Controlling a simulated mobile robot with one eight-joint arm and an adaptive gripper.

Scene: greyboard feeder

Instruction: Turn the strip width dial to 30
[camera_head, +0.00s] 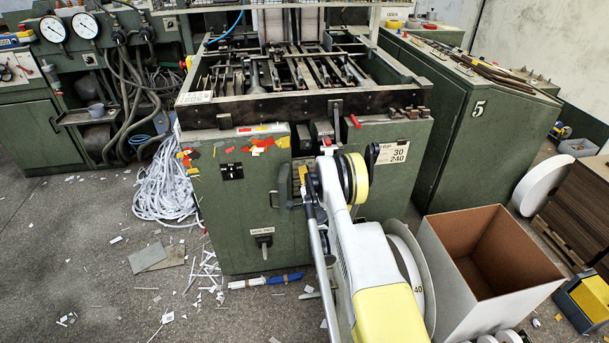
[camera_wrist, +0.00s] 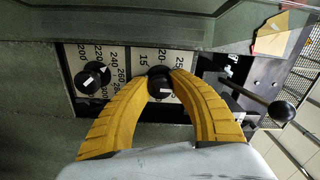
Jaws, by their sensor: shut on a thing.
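In the wrist view, my gripper (camera_wrist: 161,76) has its two yellow fingers shut on a round black dial knob (camera_wrist: 160,85), one finger on each side. The numbers 15, 20 and 25 show on the white scale plate (camera_wrist: 146,60) around this knob. A short pale mark shows on the knob's face. The exact number it points to cannot be read, as the fingers cover part of the scale. A second black knob (camera_wrist: 92,77) sits to the left, with numbers from 200 to 280 around it. In the head view, my arm hides the gripper and the knobs.
In the wrist view, a lever with a black ball (camera_wrist: 281,111) stands right of the fingers. An open white box (camera_head: 450,275) stands right of my arm in the head view.

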